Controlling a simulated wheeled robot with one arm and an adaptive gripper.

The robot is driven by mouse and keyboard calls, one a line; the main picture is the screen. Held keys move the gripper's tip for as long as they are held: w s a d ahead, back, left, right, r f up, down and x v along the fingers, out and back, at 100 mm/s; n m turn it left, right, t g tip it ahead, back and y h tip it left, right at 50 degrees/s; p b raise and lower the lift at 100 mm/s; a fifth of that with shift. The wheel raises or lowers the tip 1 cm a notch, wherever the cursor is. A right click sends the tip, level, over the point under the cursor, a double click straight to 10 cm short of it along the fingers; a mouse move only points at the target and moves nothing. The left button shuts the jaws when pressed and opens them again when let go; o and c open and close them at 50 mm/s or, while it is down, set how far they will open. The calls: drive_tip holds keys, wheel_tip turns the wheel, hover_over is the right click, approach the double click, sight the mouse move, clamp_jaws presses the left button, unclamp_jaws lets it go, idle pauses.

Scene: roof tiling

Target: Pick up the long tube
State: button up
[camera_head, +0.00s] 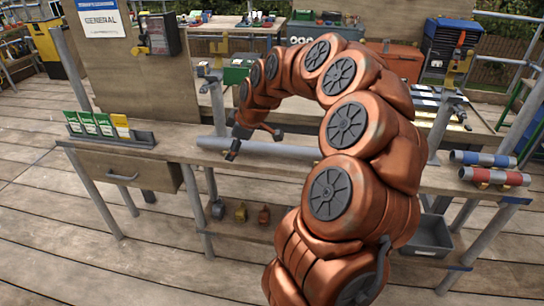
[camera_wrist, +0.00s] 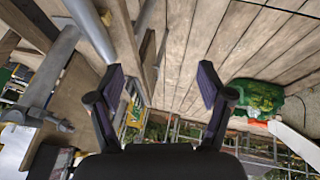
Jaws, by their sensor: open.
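A long grey tube (camera_head: 290,150) lies lengthwise along the wooden workbench, partly hidden behind my arm. My gripper (camera_head: 255,141) is above the bench, close to the tube in this view. In the wrist view my gripper (camera_wrist: 162,82) has its two dark fingers wide apart, with nothing between them. A thick grey pipe (camera_wrist: 92,27) runs past the left finger in the wrist view. I cannot tell whether it is the long tube or a frame post.
Green and yellow packets (camera_head: 98,125) stand in a rack at the bench's left. A blue-banded tube (camera_head: 483,159) and a red-banded tube (camera_head: 495,176) lie at its right end. Metal posts (camera_head: 216,108) rise around the bench. A grey bin (camera_head: 430,236) sits below.

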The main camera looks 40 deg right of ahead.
sight(275, 147)
drive_tip(key=d+f+h, duration=0.1)
drive_tip(key=d+f, duration=0.1)
drive_tip(key=d, duration=0.4)
drive_tip(key=d+f+b, duration=0.1)
drive_tip(key=d+f, duration=0.2)
drive_tip(key=d, duration=0.3)
drive_tip(key=s+d+f+t+h+b, duration=0.1)
drive_tip(key=d+f, duration=0.1)
drive_tip(key=d, duration=0.5)
drive_tip(key=shift+f+h, duration=0.3)
drive_tip(key=shift+f, duration=0.1)
drive_tip(key=shift+w+p+x, duration=0.25)
drive_tip(key=shift+p+x, duration=0.6)
drive_tip(key=shift+x, duration=2.95)
drive_tip(key=shift+r, duration=0.2)
clamp_jaws()
